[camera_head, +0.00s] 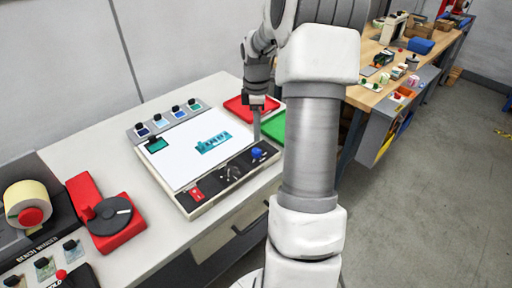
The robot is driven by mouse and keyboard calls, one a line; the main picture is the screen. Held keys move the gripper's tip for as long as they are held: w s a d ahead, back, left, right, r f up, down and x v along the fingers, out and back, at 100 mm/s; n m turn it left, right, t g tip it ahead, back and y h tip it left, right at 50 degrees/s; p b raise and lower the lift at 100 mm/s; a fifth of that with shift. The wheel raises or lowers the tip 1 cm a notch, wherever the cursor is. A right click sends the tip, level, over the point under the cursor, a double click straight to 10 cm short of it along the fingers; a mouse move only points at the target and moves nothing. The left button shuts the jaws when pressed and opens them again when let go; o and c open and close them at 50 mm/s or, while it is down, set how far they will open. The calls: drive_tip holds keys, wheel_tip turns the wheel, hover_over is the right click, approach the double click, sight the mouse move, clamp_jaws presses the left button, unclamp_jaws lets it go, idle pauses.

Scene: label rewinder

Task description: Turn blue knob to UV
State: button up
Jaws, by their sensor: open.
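The blue knob (257,153) sits at the right end of a dark control strip (212,186) along the front of a white panel device (183,170). Which mark the knob points to is too small to read. My gripper (256,138) hangs pointing down just above and behind the blue knob, close to it; a gap between them is hard to judge. The gripper is open and holds nothing that I can see. My arm covers the area to the right of the knob.
A red switch (197,193) and small dark controls share the strip. A red device with a black dial (110,215) and a label roll (27,203) stand left. A wooden bench (375,97) is at right.

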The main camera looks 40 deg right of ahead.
sight(256, 150)
wheel_tip(256, 150, down, 9)
drive_tip(key=shift+r, duration=0.2)
clamp_jaws()
idle(0.4)
